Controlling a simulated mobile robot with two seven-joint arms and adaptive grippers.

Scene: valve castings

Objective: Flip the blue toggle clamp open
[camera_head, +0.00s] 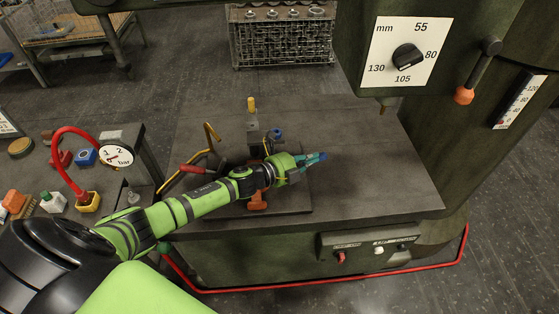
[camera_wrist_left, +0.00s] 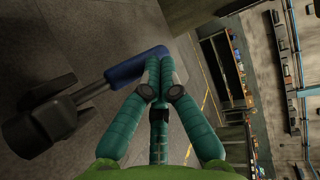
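The toggle clamp's blue handle (camera_wrist_left: 128,70) shows in the left wrist view, on a grey rod from a dark base (camera_wrist_left: 40,120). Its end lies just beyond my left fingertips; I cannot tell whether they touch it. My left gripper (camera_wrist_left: 159,65) has teal fingers with their tips together, with no thing clearly between them. In the head view the left gripper (camera_head: 312,161) is over the fixture on the machine table, with a blue tip (camera_head: 323,156) at its fingers. My arm and hand hide much of the clamp. My right gripper is not in view.
The dark machine table (camera_head: 385,185) has free room to the right of the hand. A yellow-topped post (camera_head: 252,106), a bent yellow hose (camera_head: 210,132) and a small blue part (camera_head: 277,134) stand behind the arm. A dial gauge (camera_head: 117,155) is at left. The machine head (camera_head: 410,60) overhangs at right.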

